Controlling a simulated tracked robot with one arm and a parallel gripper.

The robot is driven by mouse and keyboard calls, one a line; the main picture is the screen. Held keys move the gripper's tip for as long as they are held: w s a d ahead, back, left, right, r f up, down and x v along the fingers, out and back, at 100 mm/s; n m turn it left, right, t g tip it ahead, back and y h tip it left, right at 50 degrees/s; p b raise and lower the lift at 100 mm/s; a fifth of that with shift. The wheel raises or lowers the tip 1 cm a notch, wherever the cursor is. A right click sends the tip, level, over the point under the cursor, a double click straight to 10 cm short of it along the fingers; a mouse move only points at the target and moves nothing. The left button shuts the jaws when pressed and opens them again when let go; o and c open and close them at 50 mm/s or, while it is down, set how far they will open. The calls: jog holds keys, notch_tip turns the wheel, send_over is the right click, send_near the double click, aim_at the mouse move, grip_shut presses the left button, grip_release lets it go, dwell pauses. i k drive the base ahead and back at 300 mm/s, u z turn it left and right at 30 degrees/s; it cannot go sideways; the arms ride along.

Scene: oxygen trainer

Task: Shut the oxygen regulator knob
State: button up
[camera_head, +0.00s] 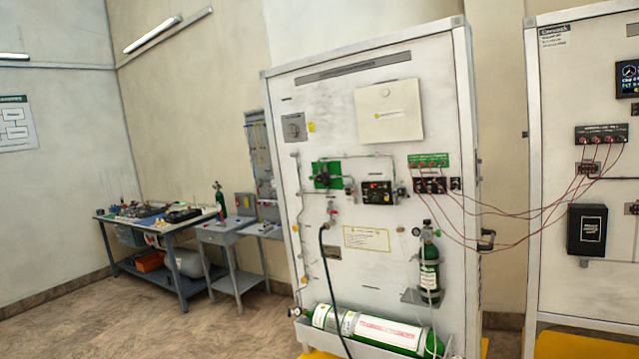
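The oxygen trainer is a tall white panel (375,110) at centre right. A small green oxygen cylinder (429,268) stands on a bracket at its lower right, with a small regulator or valve fitting (427,230) on top. A large green and white cylinder (375,331) lies in a trough at the bottom. A green-backed fitting (327,175) and a black control box (377,192) sit mid panel. A red-topped valve (332,211) with a black hose hangs below them. I cannot tell which part is the regulator knob, or its setting. My gripper is not visible.
A second white panel (575,90) stands at the right, joined by red wires. A blue workbench (160,250) and a small grey table (228,232) stand at the left. The brown floor (235,325) at lower left is clear. Yellow feet (570,345) show at lower right.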

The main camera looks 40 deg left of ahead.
aim_at(320, 178)
jog(key=k, duration=0.4)
jog(key=u, duration=1.25)
jog(key=i, duration=1.15)
jog(key=u, duration=0.8)
jog(key=i, duration=1.45)
jog(key=z, duration=0.4)
jog(key=i, duration=1.2)
jog(key=z, duration=1.15)
jog(key=i, duration=0.6)
jog(key=z, duration=0.4)
jog(key=k, duration=0.9)
